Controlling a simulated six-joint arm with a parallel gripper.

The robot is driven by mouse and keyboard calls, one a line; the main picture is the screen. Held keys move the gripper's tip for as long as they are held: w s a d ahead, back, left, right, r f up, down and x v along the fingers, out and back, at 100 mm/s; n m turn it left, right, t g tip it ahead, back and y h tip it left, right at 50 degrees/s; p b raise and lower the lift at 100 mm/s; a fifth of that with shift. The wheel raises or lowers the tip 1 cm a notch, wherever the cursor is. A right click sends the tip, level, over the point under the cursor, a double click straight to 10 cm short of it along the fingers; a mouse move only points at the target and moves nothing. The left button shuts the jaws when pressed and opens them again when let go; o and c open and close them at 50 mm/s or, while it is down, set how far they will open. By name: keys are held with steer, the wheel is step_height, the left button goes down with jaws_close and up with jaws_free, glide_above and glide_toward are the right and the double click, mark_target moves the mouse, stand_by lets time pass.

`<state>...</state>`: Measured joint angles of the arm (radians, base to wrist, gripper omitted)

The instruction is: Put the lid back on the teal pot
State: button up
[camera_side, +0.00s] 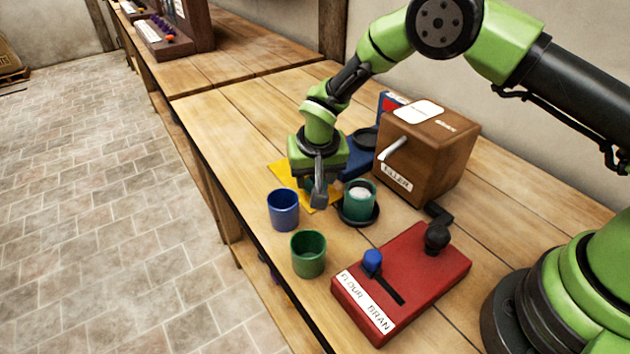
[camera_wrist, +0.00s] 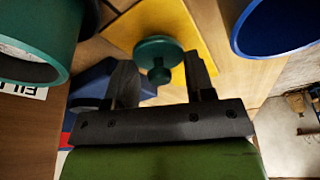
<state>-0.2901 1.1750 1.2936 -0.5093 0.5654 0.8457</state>
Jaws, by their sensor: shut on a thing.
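The teal pot (camera_side: 359,206) stands open on a dark round saucer (camera_side: 345,219), with something white inside. Its wall also shows at the upper left of the wrist view (camera_wrist: 66,32). My gripper (camera_side: 319,193) is just left of the pot in the side view, over the yellow mat. In the wrist view my gripper (camera_wrist: 162,80) is shut on the teal lid (camera_wrist: 158,48), a round disc with a knob (camera_wrist: 159,76) between the fingers. The lid is mostly hidden behind the gripper in the side view. I cannot tell its exact height above the mat (camera_wrist: 150,20).
A blue cup (camera_side: 283,212) and a green cup (camera_side: 308,256) stand near the table's front edge. A wooden box (camera_side: 430,150) with a pale handle stands behind the pot. A red panel (camera_side: 415,275) with blue and black knobs lies in front right.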

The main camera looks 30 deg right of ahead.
steer(key=v, duration=0.2)
steer(key=w+v, duration=0.1)
steer(key=v, duration=0.4)
steer(key=shift+w+d+r, duration=0.25)
steer(key=shift+d+r, duration=0.1)
steer(key=shift+r, duration=0.2)
steer(key=s+d+r+m+g+h, duration=0.25)
steer(key=s+m, duration=0.55)
steer(key=m, duration=0.4)
steer(key=shift+y, duration=0.35)
steer(key=shift+s+a+x, duration=0.1)
steer(key=shift+s+x, duration=0.05)
steer(key=shift+x, duration=1.3)
steer(key=shift+s+a+x, duration=0.15)
steer(key=shift+s+x, duration=0.05)
steer(key=shift+x, duration=1.2)
steer(key=shift+f, duration=0.25)
steer(key=o, duration=1.4)
step_height(320, 180, up, 7)
